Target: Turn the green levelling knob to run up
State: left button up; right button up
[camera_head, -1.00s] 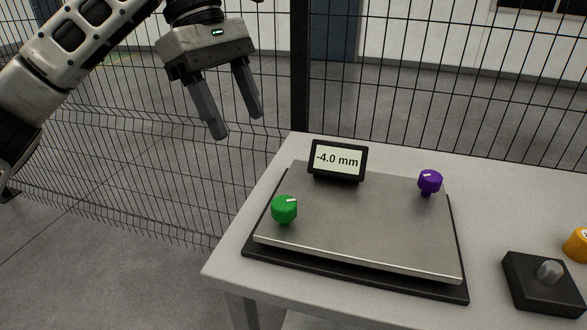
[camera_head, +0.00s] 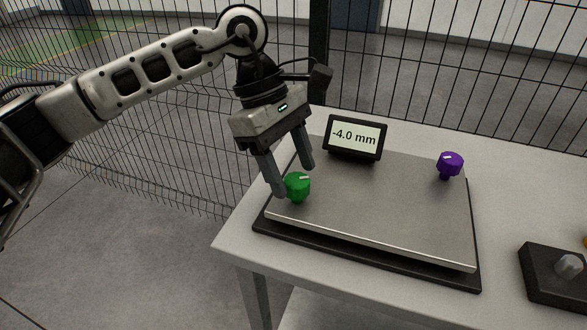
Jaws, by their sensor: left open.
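The green levelling knob (camera_head: 298,187) stands at the left corner of a grey metal plate (camera_head: 375,211), with a white mark on its top. My left gripper (camera_head: 294,182) points down with its fingers apart and empty. In the picture its fingertips are just above and beside the green knob, one tip overlapping the knob's left edge. I cannot tell whether it touches. The display (camera_head: 356,138) at the back of the plate reads -4.0 mm. My right gripper is not in view.
A purple knob (camera_head: 449,164) stands at the plate's far right corner. A black box with a grey knob (camera_head: 555,276) sits on the table (camera_head: 505,190) at the right. A wire mesh fence (camera_head: 450,60) runs behind the table.

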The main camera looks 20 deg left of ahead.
pick_arm(q)
jog(key=shift+d+f, duration=0.25)
jog(key=shift+f, duration=0.4)
jog(key=c, duration=1)
